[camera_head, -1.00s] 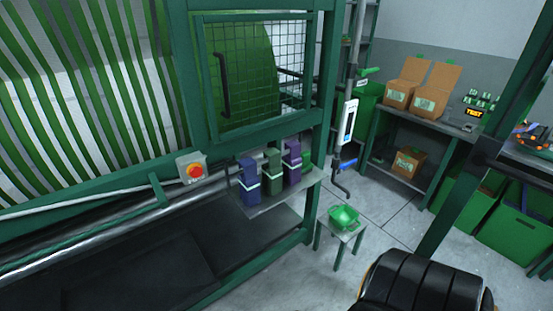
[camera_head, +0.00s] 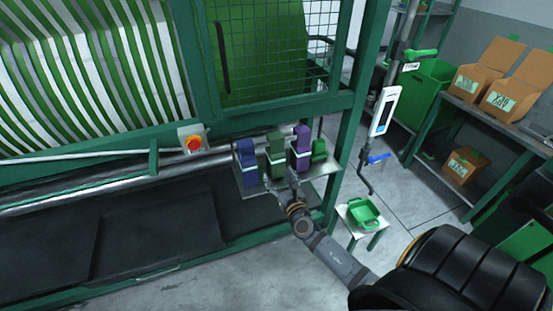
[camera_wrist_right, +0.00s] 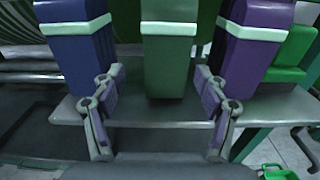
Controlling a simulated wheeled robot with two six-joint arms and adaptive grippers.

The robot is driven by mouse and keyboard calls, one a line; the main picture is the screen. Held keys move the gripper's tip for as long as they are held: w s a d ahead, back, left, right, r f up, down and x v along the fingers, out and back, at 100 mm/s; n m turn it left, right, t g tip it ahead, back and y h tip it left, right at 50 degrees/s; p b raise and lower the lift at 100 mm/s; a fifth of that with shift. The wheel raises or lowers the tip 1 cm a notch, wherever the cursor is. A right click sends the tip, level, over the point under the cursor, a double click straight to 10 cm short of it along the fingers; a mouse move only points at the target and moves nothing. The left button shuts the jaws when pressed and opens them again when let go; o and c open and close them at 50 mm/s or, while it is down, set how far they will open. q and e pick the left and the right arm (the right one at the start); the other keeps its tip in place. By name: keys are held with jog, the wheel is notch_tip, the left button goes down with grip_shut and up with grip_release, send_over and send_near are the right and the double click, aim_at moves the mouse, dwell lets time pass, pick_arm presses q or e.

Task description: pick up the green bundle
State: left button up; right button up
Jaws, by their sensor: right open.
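The green bundle (camera_head: 276,150) stands upright on the small shelf, with a pale band around it. It is between the blue bundle (camera_head: 245,160) and the purple bundle (camera_head: 301,148). My right gripper (camera_head: 283,184) is in front of it, low by the shelf's front. In the right wrist view, the open right gripper (camera_wrist_right: 159,92) has one finger on each side of the green bundle (camera_wrist_right: 168,66), with visible gaps. The fingers look nearer than the bundle. The bundle's top is cut off there. My left gripper is not in view.
The metal shelf (camera_head: 265,206) carries the bundles and a green object (camera_head: 319,151) at its right end. A red stop button (camera_head: 194,143) is to the left. A green basket (camera_head: 363,211) stands on a small stool to the right, with open floor around it.

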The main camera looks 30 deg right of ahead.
aim_at(276, 165)
jog(key=shift+w+d, duration=0.2)
jog(key=shift+w, duration=0.1)
jog(key=x, duration=0.4)
jog(key=shift+w+d+r, duration=0.1)
jog(key=shift+w+d, duration=0.2)
jog(key=shift+d, duration=0.05)
jog(key=shift+w+d, duration=0.1)
jog(key=shift+w, duration=0.1)
jog(key=shift+s, duration=0.1)
jog(key=shift+c, duration=0.9)
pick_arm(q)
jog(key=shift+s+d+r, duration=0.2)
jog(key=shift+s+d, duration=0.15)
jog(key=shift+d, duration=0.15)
pick_arm(e)
jog(key=c, duration=1.2)
